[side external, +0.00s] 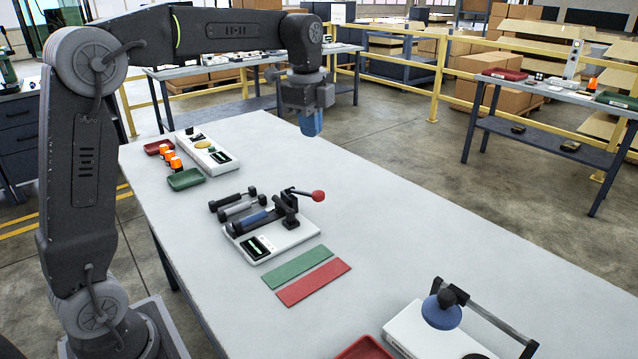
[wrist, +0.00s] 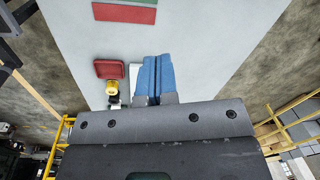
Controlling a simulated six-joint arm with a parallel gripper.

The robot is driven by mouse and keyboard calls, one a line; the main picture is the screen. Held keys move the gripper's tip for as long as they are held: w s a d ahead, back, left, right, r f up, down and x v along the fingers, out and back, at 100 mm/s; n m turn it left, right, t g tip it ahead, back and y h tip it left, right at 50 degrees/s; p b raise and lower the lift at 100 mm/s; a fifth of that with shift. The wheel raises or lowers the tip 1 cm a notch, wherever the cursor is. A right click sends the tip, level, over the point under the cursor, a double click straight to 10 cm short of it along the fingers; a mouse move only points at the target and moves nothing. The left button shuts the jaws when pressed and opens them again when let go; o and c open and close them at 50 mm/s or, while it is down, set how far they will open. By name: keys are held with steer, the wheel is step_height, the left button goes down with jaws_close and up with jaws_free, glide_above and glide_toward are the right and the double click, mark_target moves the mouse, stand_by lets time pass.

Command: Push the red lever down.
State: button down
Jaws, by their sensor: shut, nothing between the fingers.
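The red lever (side external: 318,195) is a dark arm with a round red knob. It is mounted on a white-based fixture (side external: 292,236) with several black, grey and blue cylinders, standing mid-table. The knob points to the right and is held up above the table. My gripper (side external: 311,124) has blue fingers, shut and empty, pointing down. It hangs above the table's far side, higher than the lever and apart from it. The shut fingers also show in the wrist view (wrist: 152,76). I cannot make out the lever in the wrist view.
A green strip (side external: 297,267) and a red strip (side external: 313,282) lie in front of the fixture. A white device with a blue disc (side external: 441,311) stands at front right. A green tray (side external: 186,179) and another white device (side external: 208,153) are at back left.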

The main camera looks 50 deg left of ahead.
mark_target(319, 192)
steer(key=w+a+f+m+g, duration=0.1)
steer(key=w+a+f+m, duration=0.2)
steer(key=w+a, duration=0.1)
steer(key=shift+w+m, duration=0.4)
steer(key=shift+w, duration=0.3)
steer(key=shift+f, duration=0.1)
step_height(319, 192, down, 14)
steer(key=shift+r, duration=0.1)
stand_by(0.3)
